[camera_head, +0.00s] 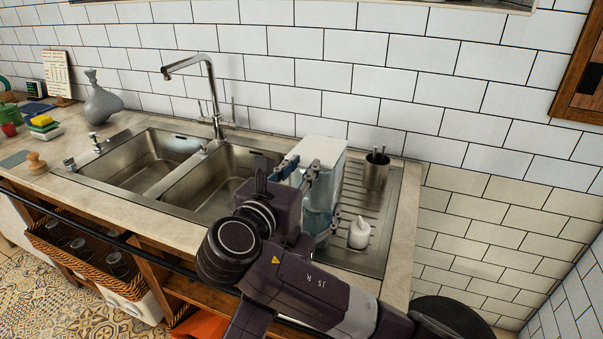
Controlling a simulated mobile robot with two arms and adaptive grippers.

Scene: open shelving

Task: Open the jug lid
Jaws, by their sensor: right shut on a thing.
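The jug (325,216) is a tall box shape with clear bluish sides and a white top, standing upright on the ribbed steel drainboard right of the sink. Its white lid (320,150) is at the top; I cannot tell whether it is raised at all. My right gripper (302,174) reaches in from the lower right and is shut at the jug's near left side, by the handle side. The gripper body hides part of the jug, so the exact contact is unclear. My left gripper is not in view.
A two-bowl sink (225,180) with a tall faucet (212,95) lies left of the jug. A grey vase (102,105) stands farther left. The tiled wall is behind.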

